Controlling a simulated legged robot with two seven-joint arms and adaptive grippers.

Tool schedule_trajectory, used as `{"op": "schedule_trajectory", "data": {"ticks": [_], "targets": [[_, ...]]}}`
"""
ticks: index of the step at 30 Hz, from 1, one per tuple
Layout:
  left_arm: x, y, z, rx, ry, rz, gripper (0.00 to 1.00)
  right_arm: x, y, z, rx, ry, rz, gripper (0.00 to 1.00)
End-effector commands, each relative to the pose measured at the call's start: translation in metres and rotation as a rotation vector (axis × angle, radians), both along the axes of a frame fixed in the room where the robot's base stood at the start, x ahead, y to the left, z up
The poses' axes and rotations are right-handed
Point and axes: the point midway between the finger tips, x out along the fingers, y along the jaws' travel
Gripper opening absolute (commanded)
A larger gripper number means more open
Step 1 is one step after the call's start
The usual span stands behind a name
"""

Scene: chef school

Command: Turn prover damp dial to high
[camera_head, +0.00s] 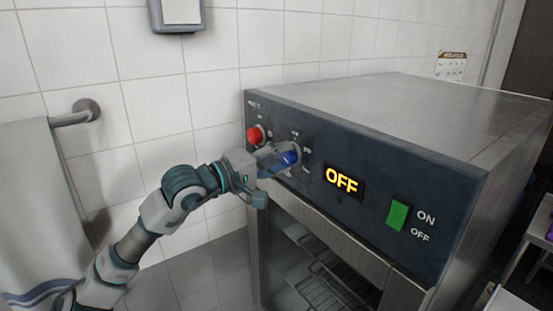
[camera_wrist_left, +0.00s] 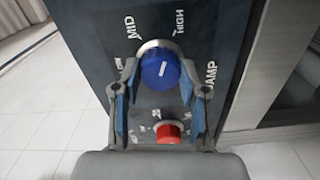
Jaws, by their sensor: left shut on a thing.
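The prover (camera_head: 375,180) is a steel cabinet with a dark control panel. Its blue damp dial (camera_head: 289,158) is partly hidden by my left gripper (camera_head: 280,158). In the left wrist view the blue dial (camera_wrist_left: 160,69) sits between the two fingers of my left gripper (camera_wrist_left: 160,84), which is shut on it. The dial's white pointer line points up and slightly right, between the MID mark (camera_wrist_left: 132,28) and the HIGH mark (camera_wrist_left: 179,22). My right gripper is not in view.
A red dial (camera_head: 255,135) sits left of the blue one. The display (camera_head: 343,181) reads OFF, and a green ON/OFF switch (camera_head: 398,216) is farther right. A towel (camera_head: 42,200) hangs from a wall rail at left. Wire racks (camera_head: 330,275) show below the panel.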

Motion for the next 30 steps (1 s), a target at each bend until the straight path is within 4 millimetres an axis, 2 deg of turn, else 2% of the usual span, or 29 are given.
{"op": "schedule_trajectory", "data": {"ticks": [12,28,29,30], "targets": [[0.0016,0.0009,0.0003,0.100,-0.139,0.004,0.08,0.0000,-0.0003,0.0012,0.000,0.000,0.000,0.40],[0.0014,0.0016,0.0012,0.109,-0.157,0.005,0.08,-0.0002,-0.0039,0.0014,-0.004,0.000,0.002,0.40],[0.0013,0.0015,0.0012,0.109,-0.157,0.004,0.50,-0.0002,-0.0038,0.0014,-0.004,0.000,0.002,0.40],[0.0011,0.0016,0.0013,0.109,-0.157,0.004,0.60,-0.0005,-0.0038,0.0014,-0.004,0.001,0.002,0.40]]}}
